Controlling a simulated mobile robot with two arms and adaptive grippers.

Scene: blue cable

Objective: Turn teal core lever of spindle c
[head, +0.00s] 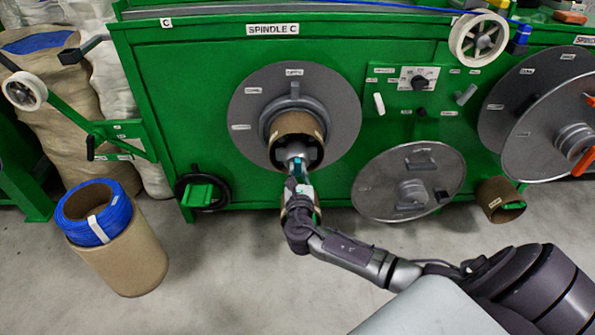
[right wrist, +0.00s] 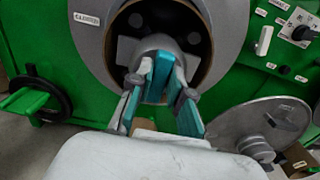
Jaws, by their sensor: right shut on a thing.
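Spindle C (head: 343,115) is a grey disc on the green machine, with a brown cardboard core (head: 300,122) around its grey hub. The teal core lever (right wrist: 161,70) sticks out from the hub in the right wrist view; in the head view only a bit of teal shows at the hub, largely hidden by my gripper. My right gripper (head: 297,168) is at the front of the hub. In the right wrist view my right gripper (right wrist: 157,92) has its teal-padded fingers on both sides of the lever, shut on it. My left gripper is not in view.
A loose grey flange disc (head: 375,190) leans against the machine right of the spindle. A black handwheel (head: 222,192) sits low left. A blue cable coil (head: 93,212) rests on a cardboard tube (head: 128,262) at left. A control panel (head: 424,79) is upper right.

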